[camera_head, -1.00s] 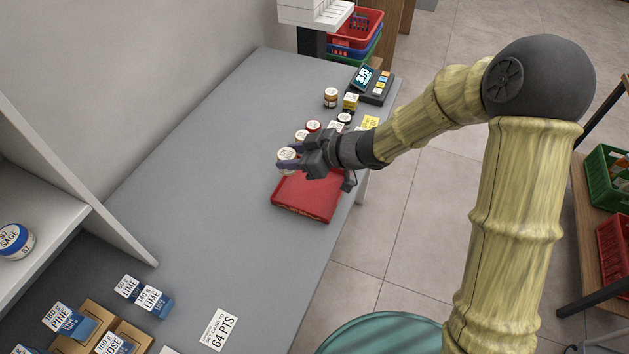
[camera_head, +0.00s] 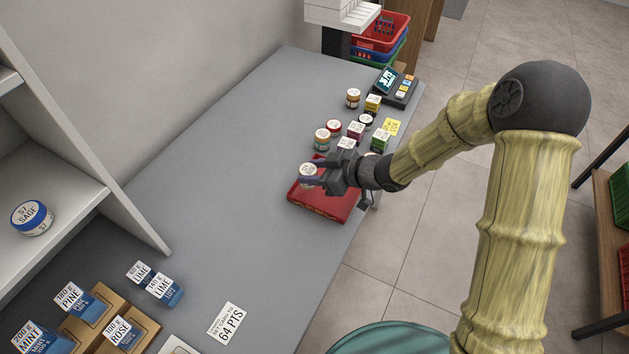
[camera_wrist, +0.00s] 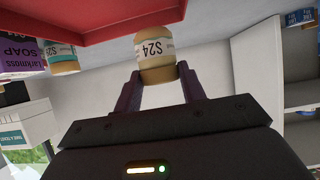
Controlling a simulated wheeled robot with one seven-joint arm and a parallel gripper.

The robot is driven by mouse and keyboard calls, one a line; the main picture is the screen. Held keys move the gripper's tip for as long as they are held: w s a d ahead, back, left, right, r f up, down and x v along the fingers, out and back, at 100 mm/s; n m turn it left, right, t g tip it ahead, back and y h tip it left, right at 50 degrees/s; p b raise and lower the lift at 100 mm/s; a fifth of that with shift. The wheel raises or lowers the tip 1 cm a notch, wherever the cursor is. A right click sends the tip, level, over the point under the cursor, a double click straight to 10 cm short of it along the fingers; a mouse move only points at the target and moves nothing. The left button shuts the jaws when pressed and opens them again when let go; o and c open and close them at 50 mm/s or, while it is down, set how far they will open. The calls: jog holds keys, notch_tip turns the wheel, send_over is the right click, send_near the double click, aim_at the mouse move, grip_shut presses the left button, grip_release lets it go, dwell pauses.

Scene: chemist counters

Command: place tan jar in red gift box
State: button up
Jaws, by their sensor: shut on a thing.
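The tan jar has a white label reading "S24" in the wrist view (camera_wrist: 155,58), where my gripper's (camera_wrist: 157,85) two dark fingers are shut on its sides. In the wrist view the red box (camera_wrist: 100,22) fills the upper left, close beside the jar. I cannot tell whether the jar touches the box.
Several jars and small boxes stand behind the red box, including a teal-labelled jar (camera_head: 322,140) and a red-lidded jar (camera_head: 333,128). A card terminal (camera_head: 390,87) is farther back. Blue boxes (camera_head: 150,282) and a price card (camera_head: 228,323) lie at the front. The counter's middle is clear.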

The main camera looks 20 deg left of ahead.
jog(key=shift+f+b, duration=0.35)
jog(key=shift+f, duration=1.5)
jog(key=shift+f, duration=0.2)
jog(key=o, duration=1)
jog(key=shift+r, duration=0.1)
jog(key=shift+d+r, duration=0.1)
jog(key=shift+r, duration=0.1)
jog(key=p+v, duration=0.1)
jog(key=v, duration=1.1)
jog(key=shift+f, duration=0.15)
